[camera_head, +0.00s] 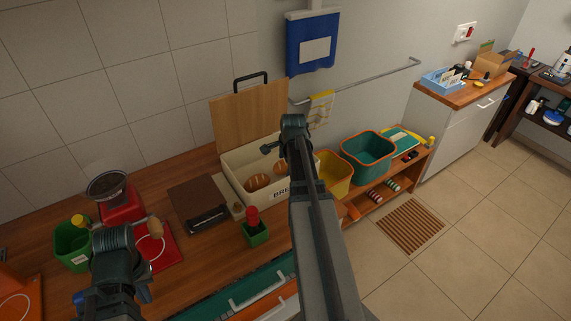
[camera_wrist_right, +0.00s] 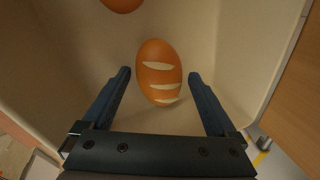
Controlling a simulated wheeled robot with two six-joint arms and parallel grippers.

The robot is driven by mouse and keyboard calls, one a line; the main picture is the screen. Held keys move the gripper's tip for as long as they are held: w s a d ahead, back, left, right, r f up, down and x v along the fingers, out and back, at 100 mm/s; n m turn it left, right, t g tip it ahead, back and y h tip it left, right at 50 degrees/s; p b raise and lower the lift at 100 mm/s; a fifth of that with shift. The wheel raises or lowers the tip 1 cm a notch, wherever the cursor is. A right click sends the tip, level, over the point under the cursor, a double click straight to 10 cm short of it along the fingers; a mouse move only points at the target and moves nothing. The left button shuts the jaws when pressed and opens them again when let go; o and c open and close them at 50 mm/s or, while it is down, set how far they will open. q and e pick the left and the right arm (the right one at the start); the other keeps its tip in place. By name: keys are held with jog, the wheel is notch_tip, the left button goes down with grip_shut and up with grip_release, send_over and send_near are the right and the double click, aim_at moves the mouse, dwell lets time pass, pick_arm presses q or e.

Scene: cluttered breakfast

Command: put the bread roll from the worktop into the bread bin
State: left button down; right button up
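The cream bread bin (camera_head: 233,178) stands on the worktop against the wall, its wooden lid (camera_head: 250,112) raised. One bread roll (camera_head: 257,183) lies in the bin, and another roll (camera_head: 280,168) shows beside my right arm. My right arm reaches over the bin and hides part of it. In the right wrist view my right gripper (camera_wrist_right: 160,75) is open, its fingers apart around a scored roll (camera_wrist_right: 158,66) inside the bin; neither finger clearly touches it. A second roll (camera_wrist_right: 122,3) shows at the top edge. My left gripper (camera_head: 115,275) is low at the left, its fingertips unclear.
A red appliance with a dark bowl (camera_head: 108,186), a green container (camera_head: 72,247), a brown board (camera_head: 200,196) and a small green pot (camera_head: 255,234) stand left of and before the bin. Yellow (camera_head: 335,172) and teal (camera_head: 368,160) tubs stand right of it.

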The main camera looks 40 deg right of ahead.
pick_arm(q)
jog(key=shift+r, duration=0.2)
pick_arm(e)
jog(key=shift+r, duration=0.15)
pick_arm(q)
notch_tip(320, 180, up, 11)
jog(key=p, duration=1.1)
jog(key=shift+r+p, duration=0.15)
jog(key=shift+p, duration=0.2)
pick_arm(e)
jog(key=v, duration=1.2)
jog(key=shift+a, duration=0.1)
